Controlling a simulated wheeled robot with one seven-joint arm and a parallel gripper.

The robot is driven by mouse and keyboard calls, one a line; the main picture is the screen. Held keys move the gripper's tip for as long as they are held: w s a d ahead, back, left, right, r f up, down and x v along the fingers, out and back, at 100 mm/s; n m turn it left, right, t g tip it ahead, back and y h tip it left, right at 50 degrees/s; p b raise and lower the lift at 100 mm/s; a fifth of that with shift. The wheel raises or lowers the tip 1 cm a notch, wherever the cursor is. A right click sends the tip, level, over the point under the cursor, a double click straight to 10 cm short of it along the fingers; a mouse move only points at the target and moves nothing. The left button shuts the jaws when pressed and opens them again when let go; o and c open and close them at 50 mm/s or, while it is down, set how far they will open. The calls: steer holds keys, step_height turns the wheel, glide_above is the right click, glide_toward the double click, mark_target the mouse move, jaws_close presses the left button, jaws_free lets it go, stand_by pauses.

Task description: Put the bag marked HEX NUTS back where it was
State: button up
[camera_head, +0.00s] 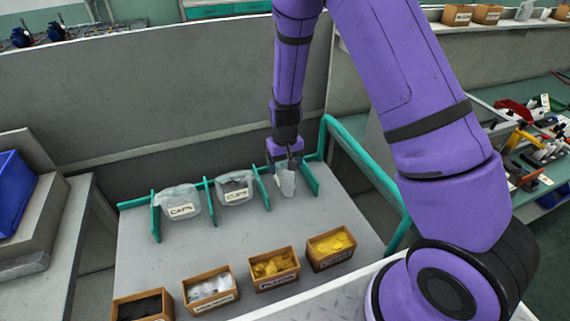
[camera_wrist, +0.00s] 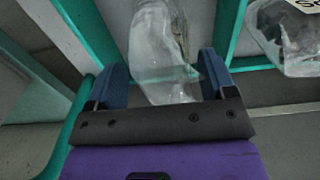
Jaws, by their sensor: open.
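A clear bag (camera_head: 286,181) stands in the right bay of the teal divider rack, just below my gripper (camera_head: 287,153). Its label is not readable in either view. In the wrist view the clear bag (camera_wrist: 160,50) lies between the two blue fingers of my gripper (camera_wrist: 160,80), which are apart. A bag marked CAPS (camera_head: 180,203) sits in the left bay. A bag with a partly readable label (camera_head: 236,188) sits in the middle bay; it also shows at the upper right of the wrist view (camera_wrist: 288,38). I cannot make out a HEX NUTS marking.
Several small brown boxes stand along the front of the grey table (camera_head: 190,262), among them one with yellow parts (camera_head: 331,246). Teal dividers (camera_head: 309,179) separate the bays, and a teal rail (camera_head: 365,165) runs along the right edge. The table's middle is clear.

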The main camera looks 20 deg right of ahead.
step_height(320, 180, up, 12)
steer(key=shift+f, duration=0.25)
steer(key=shift+s+r, duration=0.1)
steer(key=shift+r, duration=0.65)
steer(key=s+d+r+t, duration=0.15)
steer(key=s+r, duration=0.35)
steer(key=r, duration=0.7)
steer(key=s+d+r+t, duration=0.2)
steer(key=s+r, duration=0.5)
steer(key=s, duration=0.5)
steer(key=s+d+r+t, duration=0.1)
steer(key=s+d+r, duration=0.2)
steer(key=s+r, duration=0.4)
steer(key=s, duration=0.4)
steer(key=shift+s+d+t, duration=0.2)
steer(key=shift+s+t, duration=0.15)
steer(key=shift+s, duration=0.05)
